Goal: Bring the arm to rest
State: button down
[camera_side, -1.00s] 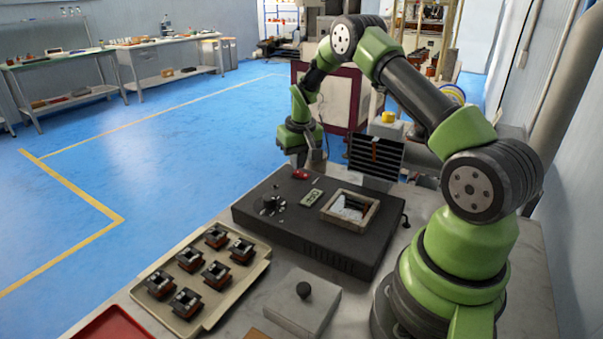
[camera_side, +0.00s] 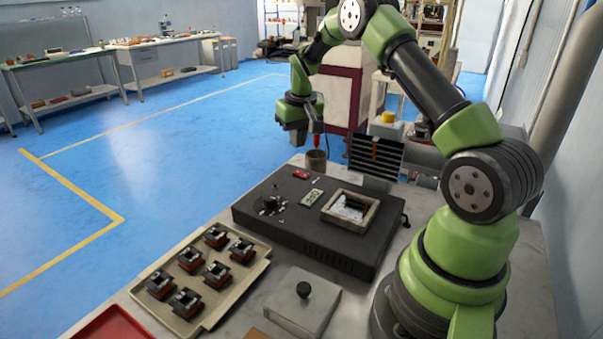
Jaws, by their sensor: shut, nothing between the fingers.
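My gripper (camera_side: 302,137) hangs from my green and black arm, pointing down, past the far end of the black machine box. It is shut and holds nothing. My arm is raised in a high arch above the bench.
The black box (camera_side: 300,235) bears a knob, a display and a framed opening (camera_side: 350,226). A beige tray (camera_side: 212,320) holds several coils. A lidded grey block (camera_side: 300,312) stands nearer. A finned black unit (camera_side: 376,153) stands right of the cup. Air above the bench is open.

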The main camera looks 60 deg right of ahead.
jog(key=s+a+r+t, duration=0.1)
jog(key=s+a+r, duration=0.2)
jog(key=a+r, duration=0.45)
jog(key=s+a+r+t, duration=0.2)
jog(key=s+a+r, duration=0.1)
jog(key=a+r, duration=0.4)
jog(key=s+a+r+n+t+y, duration=0.1)
jog(key=s+a, duration=0.3)
jog(key=s, duration=0.4)
jog(key=s+a+r+n+t+y, duration=0.1)
jog(key=s+a+r, duration=0.1)
jog(key=s+a, duration=0.3)
jog(key=s, duration=0.3)
jog(key=shift+a+r+t+y, duration=0.2)
jog(key=shift+r+t+y, duration=0.1)
jog(key=shift+r+y, duration=0.1)
jog(key=shift+s, duration=0.1)
